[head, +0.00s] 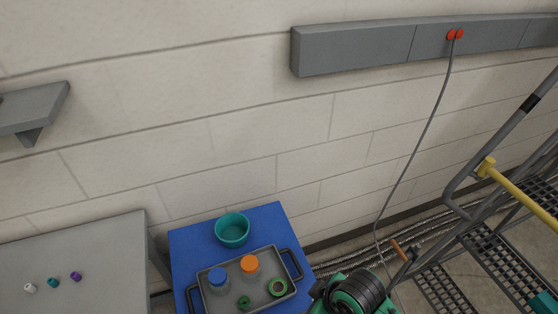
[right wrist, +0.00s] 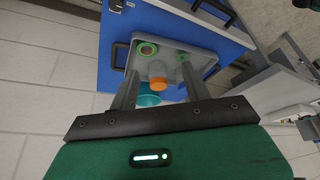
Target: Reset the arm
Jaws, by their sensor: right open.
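My right gripper (right wrist: 160,70) shows in the right wrist view, with its two grey fingers spread apart and nothing between them. Beyond the fingers lies the grey tray (right wrist: 165,60) on the blue cart top (right wrist: 205,30). The teal bowl (right wrist: 149,99) is partly hidden behind the gripper. I cannot make out my right gripper's fingers in the head view. My left gripper is in neither view.
A grey table (head: 90,250) is left. A cable (head: 425,130) hangs near the railed steps (head: 495,255).

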